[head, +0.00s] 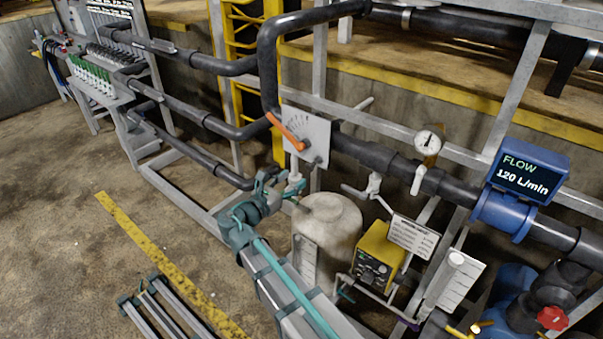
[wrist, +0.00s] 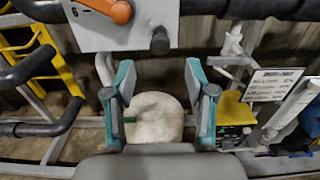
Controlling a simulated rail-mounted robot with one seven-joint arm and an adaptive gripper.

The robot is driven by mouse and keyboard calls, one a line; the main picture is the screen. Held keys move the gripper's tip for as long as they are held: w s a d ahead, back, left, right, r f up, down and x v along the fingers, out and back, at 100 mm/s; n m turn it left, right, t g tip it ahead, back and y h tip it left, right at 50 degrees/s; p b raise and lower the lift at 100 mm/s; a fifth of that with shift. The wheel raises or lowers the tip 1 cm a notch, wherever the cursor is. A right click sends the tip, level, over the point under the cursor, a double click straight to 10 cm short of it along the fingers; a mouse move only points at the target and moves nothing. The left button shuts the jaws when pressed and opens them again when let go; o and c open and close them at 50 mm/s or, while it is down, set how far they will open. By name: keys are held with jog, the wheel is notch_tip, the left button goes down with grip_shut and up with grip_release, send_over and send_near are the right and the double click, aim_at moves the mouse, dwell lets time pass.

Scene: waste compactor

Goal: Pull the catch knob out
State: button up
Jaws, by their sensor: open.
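A dark, round catch knob (wrist: 160,41) sits low on a pale dial plate (wrist: 92,32) in the wrist view. An orange lever (wrist: 108,10) is on the same plate, up and left of the knob. In the head view the plate (head: 312,130) is on the dark pipe, with the orange lever (head: 284,131) pointing up-left and the knob (head: 318,159) near its lower edge. My gripper (wrist: 158,76) is open and empty, its teal fingers apart below the knob in the wrist picture. In the head view my gripper (head: 281,186) is below the plate, apart from the knob.
A cream tank (head: 328,223) stands below the plate. A yellow box (head: 378,256) and a white text sign (head: 413,236) are to its right. Dark pipes run above and left. A blue flow meter (head: 527,180) reads 120 L/min. Open floor lies at left.

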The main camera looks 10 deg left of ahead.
jog(key=shift+v, duration=1.5)
jog(key=s+d+f+m+g+y, duration=0.1)
jog(key=s+d+f+m+g, duration=0.4)
jog(key=f, duration=0.6)
jog(key=s+d+f+m+g+y, duration=0.2)
jog(key=s+d+f+m+g, duration=0.25)
jog(key=f, duration=0.75)
jog(key=s+d+f+m+g+y, duration=0.1)
jog(key=s+d+f+m+g, duration=0.3)
jog(key=f+m, duration=0.55)
jog(key=s+d+f+m+g+y, duration=0.2)
jog(key=s+d+f, duration=0.3)
jog(key=s, duration=0.5)
jog(key=s+d+f+m+g+y, duration=0.2)
jog(key=s+d+f+m, duration=0.3)
jog(key=s, duration=0.5)
jog(key=s+d+f+m+g+y, duration=0.1)
jog(key=s+d+f+m+g, duration=0.2)
jog(key=s+f, duration=0.5)
jog(key=s+d+g+b, duration=0.1)
jog(key=s+d, duration=0.1)
jog(key=shift+s+d+f+y, duration=0.2)
jog(key=shift+d+f+y, duration=0.1)
jog(key=shift+y, duration=0.1)
